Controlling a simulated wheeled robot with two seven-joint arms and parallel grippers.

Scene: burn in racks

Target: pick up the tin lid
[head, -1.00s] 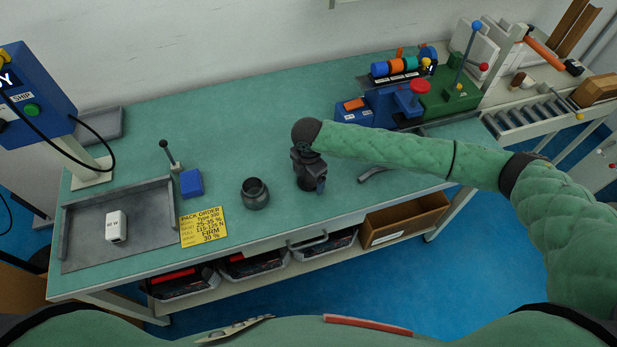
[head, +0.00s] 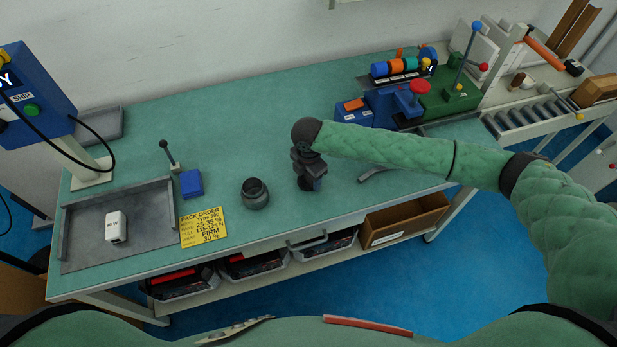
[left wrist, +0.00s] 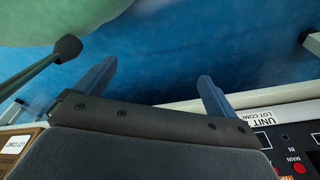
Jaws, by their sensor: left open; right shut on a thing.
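My right gripper (head: 312,184) points down at the table just right of the open dark tin (head: 255,194). It is shut on a small dark round thing at its fingertips, which looks like the tin lid (head: 304,186). The gripper hides most of the lid, and I cannot tell whether it still touches the table. My left gripper is out of the head view; in the left wrist view its two blue fingers (left wrist: 157,88) are wide apart with nothing between them.
A yellow pack order card (head: 202,226), a blue block (head: 191,183) and a grey tray (head: 68,230) with a white box (head: 116,227) lie to the left. A blue and green machine (head: 375,108) stands behind right. The table's back middle is clear.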

